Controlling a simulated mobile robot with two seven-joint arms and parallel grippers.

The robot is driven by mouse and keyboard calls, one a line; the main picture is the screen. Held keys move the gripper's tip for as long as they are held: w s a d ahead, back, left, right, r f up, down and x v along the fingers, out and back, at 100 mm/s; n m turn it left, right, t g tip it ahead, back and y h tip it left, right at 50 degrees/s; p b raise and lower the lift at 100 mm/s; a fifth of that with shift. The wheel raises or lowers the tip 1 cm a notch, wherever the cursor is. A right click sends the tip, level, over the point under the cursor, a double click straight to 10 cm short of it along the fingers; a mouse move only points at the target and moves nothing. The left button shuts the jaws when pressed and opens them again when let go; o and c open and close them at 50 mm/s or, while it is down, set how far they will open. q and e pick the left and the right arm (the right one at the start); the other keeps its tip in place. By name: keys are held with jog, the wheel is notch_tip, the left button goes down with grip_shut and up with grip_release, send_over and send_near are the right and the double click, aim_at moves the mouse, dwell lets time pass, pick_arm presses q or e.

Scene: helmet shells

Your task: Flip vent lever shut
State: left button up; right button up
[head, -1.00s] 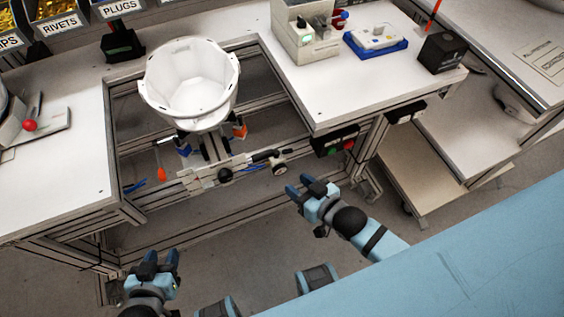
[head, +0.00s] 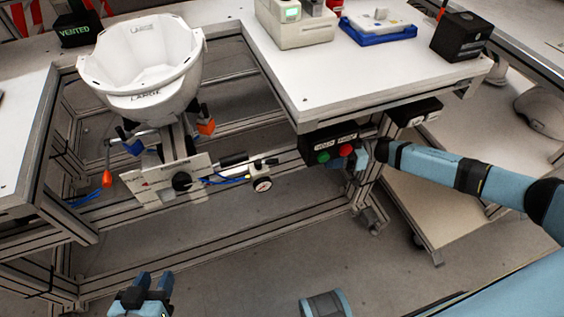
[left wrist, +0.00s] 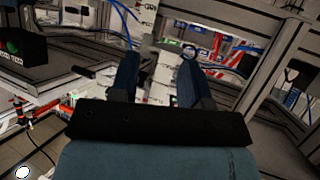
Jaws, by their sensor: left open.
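A white helmet shell (head: 145,62) marked LARGE sits open side up on a fixture in the gap of the bench. Below it is a pale panel (head: 160,187) with a black knob (head: 181,181), a black rod-like handle (head: 236,160), a blue hose and a gauge (head: 262,185). An orange-tipped lever (head: 107,179) hangs at the left. I cannot tell which of these is the vent lever. My left gripper (head: 142,283) is open and empty, low in front of the panel. My right gripper (head: 362,160) is by the button box; its fingers are unclear.
The button box (head: 330,148) under the right bench edge has green and red buttons. The right bench top (head: 365,75) carries a pale device, a blue tray (head: 378,32) and a black box (head: 462,36). Bench frame rails surround the fixture. Floor is clear in front.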

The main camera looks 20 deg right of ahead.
jog(key=b, duration=0.2)
send_near(269, 162)
jog(key=w+x, duration=0.1)
jog(key=x, duration=0.4)
pick_arm(q)
jog(key=shift+w+d+r+t+h, duration=0.25)
jog(key=shift+w+d+r+t, duration=0.1)
jog(key=shift+r, duration=0.2)
jog(key=shift+w+d+r+t+h, duration=0.25)
jog(key=shift+d+r, duration=0.1)
jog(key=shift+r, duration=0.2)
pick_arm(e)
jog(key=shift+a+f, duration=0.35)
jog(key=shift+a, duration=0.4)
grip_shut()
